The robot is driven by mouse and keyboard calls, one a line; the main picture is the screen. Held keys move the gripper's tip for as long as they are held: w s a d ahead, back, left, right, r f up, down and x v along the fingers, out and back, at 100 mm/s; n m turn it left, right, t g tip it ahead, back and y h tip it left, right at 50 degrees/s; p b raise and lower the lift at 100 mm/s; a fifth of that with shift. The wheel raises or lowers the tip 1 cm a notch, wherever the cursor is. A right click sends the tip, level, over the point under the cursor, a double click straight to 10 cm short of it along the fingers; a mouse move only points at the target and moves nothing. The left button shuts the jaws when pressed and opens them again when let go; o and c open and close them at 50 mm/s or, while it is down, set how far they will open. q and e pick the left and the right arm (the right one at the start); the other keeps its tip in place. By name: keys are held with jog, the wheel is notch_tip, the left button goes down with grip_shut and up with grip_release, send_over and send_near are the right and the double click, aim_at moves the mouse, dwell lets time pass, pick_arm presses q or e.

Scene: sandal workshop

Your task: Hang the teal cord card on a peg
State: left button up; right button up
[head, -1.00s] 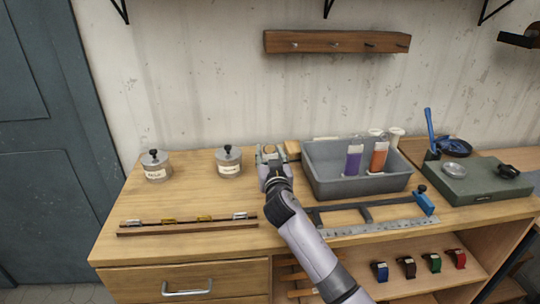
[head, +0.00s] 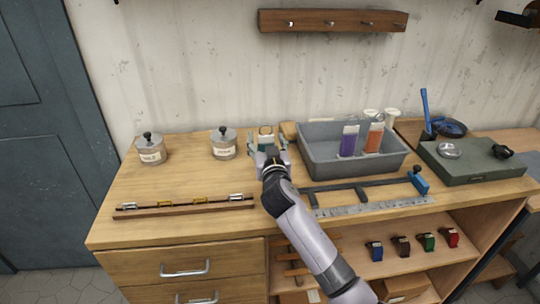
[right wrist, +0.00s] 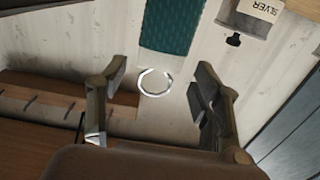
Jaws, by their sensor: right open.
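The teal cord card (head: 265,131) shows in part between the fingers of my right gripper (head: 267,142), at the back of the bench right of the jars. In the right wrist view the card (right wrist: 170,28) is at the top, with a pale ring (right wrist: 155,82) at its near end. The ring lies between the open, spread fingertips (right wrist: 160,72); neither finger appears to touch it. The wooden peg rail (head: 335,20) is on the wall above, with several pegs and nothing hanging on them. My left gripper is out of view.
A grey bin (head: 352,160) right of the gripper holds a purple card (head: 348,142) and an orange card (head: 374,138). Two lidded jars (head: 223,147) (head: 151,151) stand to the left. A slotted strip (head: 185,206) lies in front. The bench between is clear.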

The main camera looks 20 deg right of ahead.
jog(key=b+v, duration=0.1)
jog(key=v, duration=0.8)
jog(key=shift+s, duration=0.1)
